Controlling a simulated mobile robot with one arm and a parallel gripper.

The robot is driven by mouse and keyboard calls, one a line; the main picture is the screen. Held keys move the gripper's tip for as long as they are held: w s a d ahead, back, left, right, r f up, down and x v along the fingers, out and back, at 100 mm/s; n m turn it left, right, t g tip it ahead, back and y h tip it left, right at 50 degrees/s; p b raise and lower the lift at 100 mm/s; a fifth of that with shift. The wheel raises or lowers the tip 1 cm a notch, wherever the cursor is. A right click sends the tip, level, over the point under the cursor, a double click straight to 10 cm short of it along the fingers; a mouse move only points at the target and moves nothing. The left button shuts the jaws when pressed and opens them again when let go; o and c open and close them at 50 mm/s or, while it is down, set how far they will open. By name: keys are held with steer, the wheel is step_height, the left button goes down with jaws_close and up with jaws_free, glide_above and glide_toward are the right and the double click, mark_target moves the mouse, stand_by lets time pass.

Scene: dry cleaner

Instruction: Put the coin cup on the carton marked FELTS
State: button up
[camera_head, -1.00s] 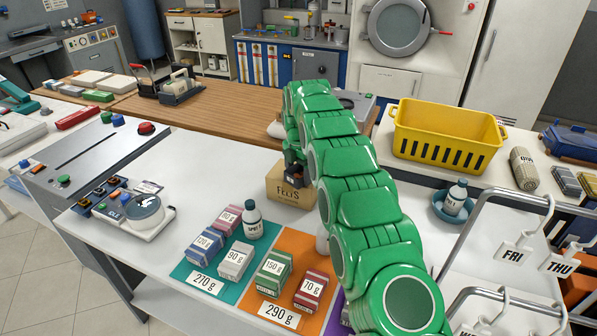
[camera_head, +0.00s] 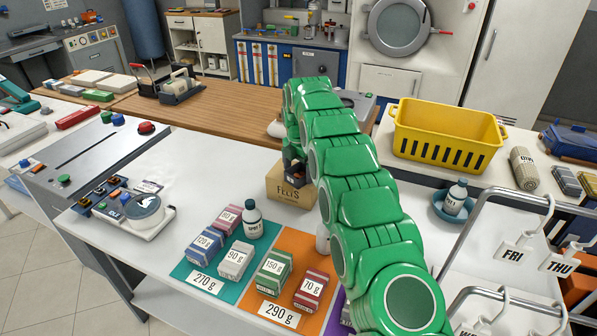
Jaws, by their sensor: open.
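The carton marked FELTS (camera_head: 287,196) is a brown box standing on the white counter, left of my green arm. My gripper (camera_head: 293,174) is a dark shape low at the arm's far end, over the carton's top. It is open, but its fingertips are small and partly hidden by the arm. I cannot make out the coin cup clearly; the top of the carton is largely covered by the gripper and arm.
A teal mat (camera_head: 185,268) and an orange mat (camera_head: 292,312) hold several small labelled boxes. A white item (camera_head: 322,240) is partly hidden by my arm. A yellow basket (camera_head: 445,140) stands at right. The white counter (camera_head: 195,165) is clear left of the carton.

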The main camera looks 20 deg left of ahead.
step_height(320, 180, up, 7)
stand_by(0.5)
steer(key=shift+f, duration=0.1)
steer(key=s+d+r+m, duration=0.2)
steer(key=d+r+m, duration=0.25)
steer(key=d, duration=0.35)
steer(key=s+d+r+m, duration=0.1)
steer(key=d+r+m, duration=0.2)
steer(key=d+r, duration=0.35)
steer(key=s+d+r+m, duration=0.2)
steer(key=s+d+m, duration=0.3)
steer(key=d, duration=0.4)
steer(key=s+d+r+m, duration=0.1)
steer(key=s+d+m, duration=0.3)
steer(key=s+d, duration=0.35)
steer(key=s+d+f+m, duration=0.2)
steer(key=s+d+m, duration=0.3)
steer(key=s, duration=0.6)
steer(key=s+d+f+m+g, duration=0.1)
steer(key=s+d+m, duration=0.4)
steer(key=s, duration=0.7)
steer(key=s+d+f+m, duration=0.3)
steer(key=s+d+m, duration=0.2)
steer(key=s, duration=0.7)
steer(key=shift+d+g, duration=0.4)
steer(key=shift+d, duration=0.35)
